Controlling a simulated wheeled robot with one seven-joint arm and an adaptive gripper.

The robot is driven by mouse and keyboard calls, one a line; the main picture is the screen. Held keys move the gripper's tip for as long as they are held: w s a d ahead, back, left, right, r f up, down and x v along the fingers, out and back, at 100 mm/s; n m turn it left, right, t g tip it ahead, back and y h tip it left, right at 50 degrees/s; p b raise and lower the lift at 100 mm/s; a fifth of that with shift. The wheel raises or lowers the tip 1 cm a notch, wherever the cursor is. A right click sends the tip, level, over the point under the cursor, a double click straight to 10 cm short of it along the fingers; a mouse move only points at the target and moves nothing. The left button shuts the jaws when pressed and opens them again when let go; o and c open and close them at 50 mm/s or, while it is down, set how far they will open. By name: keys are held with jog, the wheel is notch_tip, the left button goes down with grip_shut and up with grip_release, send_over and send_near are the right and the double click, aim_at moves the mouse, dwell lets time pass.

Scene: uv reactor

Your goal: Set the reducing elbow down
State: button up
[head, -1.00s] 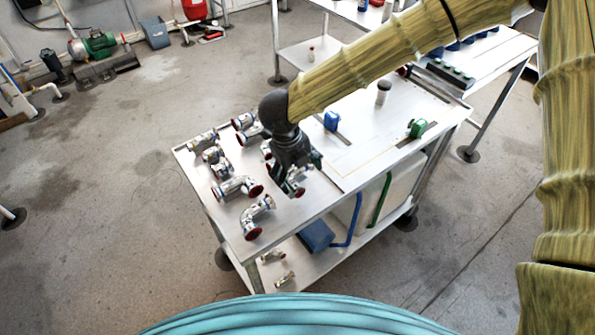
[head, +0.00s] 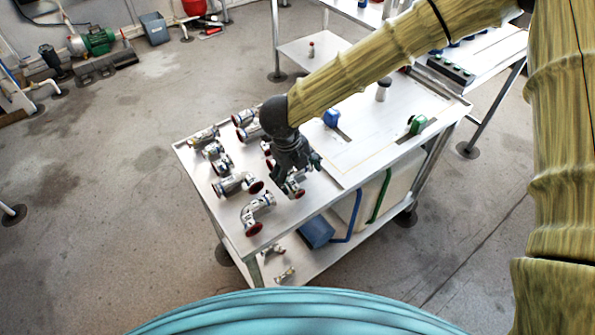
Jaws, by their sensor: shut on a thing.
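My gripper (head: 291,176) is at the left half of the cart's white top (head: 317,176), pointing down. It is shut on a small silver pipe fitting with red end caps, the reducing elbow (head: 294,187), which shows just below the fingers. The gripper hides part of the elbow. I cannot tell whether the elbow touches the cart top.
Several silver fittings with red caps stand close by on the left, among them a large elbow (head: 257,212) and a straight piece (head: 237,184). A blue clamp (head: 331,118) and a green clamp (head: 417,124) are to the right. Bare top lies between them.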

aim_at(290, 178)
jog(key=o, duration=1.1)
jog(key=shift+r, duration=0.1)
jog(key=r, duration=0.4)
jog(key=s+a+r+b, duration=0.1)
jog(key=r, duration=0.3)
jog(key=a+r, duration=0.1)
jog(key=r, duration=0.3)
jog(key=shift+s+r, duration=0.2)
jog(key=shift+r, duration=0.2)
